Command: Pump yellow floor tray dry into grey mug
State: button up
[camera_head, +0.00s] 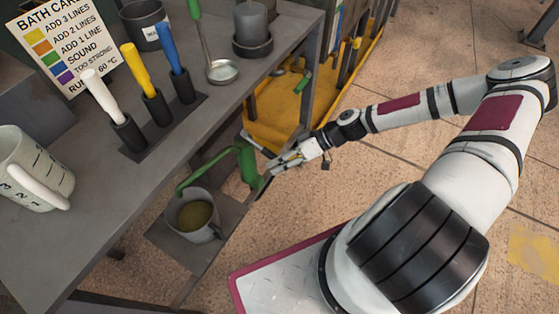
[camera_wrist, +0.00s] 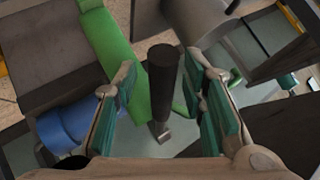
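The yellow floor tray (camera_head: 285,112) lies on the floor beside and partly under the bench; its bottom is partly hidden. A green hand pump (camera_head: 247,165) stands at the bench edge, its curved spout reaching over the grey mug (camera_head: 198,216) on a low shelf. The mug is upright and holds olive-yellow liquid. My gripper (camera_head: 270,172) is at the pump's right side. In the wrist view its two green-padded fingers stand apart on either side of a dark upright grip (camera_wrist: 163,85), with gaps visible. The pump's green body (camera_wrist: 118,55) shows beyond the left finger.
The bench top carries a white measuring jug (camera_head: 35,175), a rack with white, yellow and blue-handled tools (camera_head: 155,125), a ladle (camera_head: 221,70), a dark mug (camera_head: 145,25) and a grey pot (camera_head: 252,30). The bath card (camera_head: 65,45) stands behind. Open tiled floor (camera_head: 430,165) lies to the right.

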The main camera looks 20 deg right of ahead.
jog(key=v, duration=1.2)
